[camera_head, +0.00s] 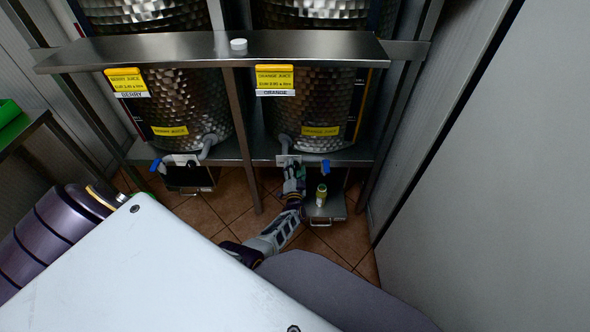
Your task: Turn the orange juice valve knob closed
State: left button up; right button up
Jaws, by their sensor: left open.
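The orange juice tank (312,115) is a dimpled steel drum on the right, with yellow labels. Its valve (288,160) sits at the tank's lower front, and the blue knob (326,166) is at the valve's right end. My left gripper (293,174) is open just below the valve, to the left of the blue knob. It looks small and dark here, and I cannot tell whether it touches the valve. A small bottle with a yellow-green top (321,194) stands upright on a metal drip tray (330,212) below the knob. My right gripper is not in view.
The berry juice tank (183,105) stands to the left, with its own blue knob (155,166). A steel shelf (150,50) crosses in front of both tanks and carries a white cap (238,44). A rack post (241,140) separates the bays. A wall panel (490,190) bounds the right.

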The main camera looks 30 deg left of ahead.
aim_at(296, 168)
pick_arm(q)
jog(key=shift+s+d, duration=0.1)
jog(key=v, duration=0.8)
jog(key=shift+d+f, duration=0.2)
jog(key=shift+d, duration=0.05)
dwell(0.5)
jog(key=x, duration=0.4)
jog(key=shift+w+a+r, duration=0.15)
jog(key=shift+w+r, duration=0.15)
jog(key=shift+x, duration=1.1)
jog(key=shift+s+a+f, duration=0.1)
jog(key=shift+a, duration=0.1)
jog(key=shift+s+f, duration=0.1)
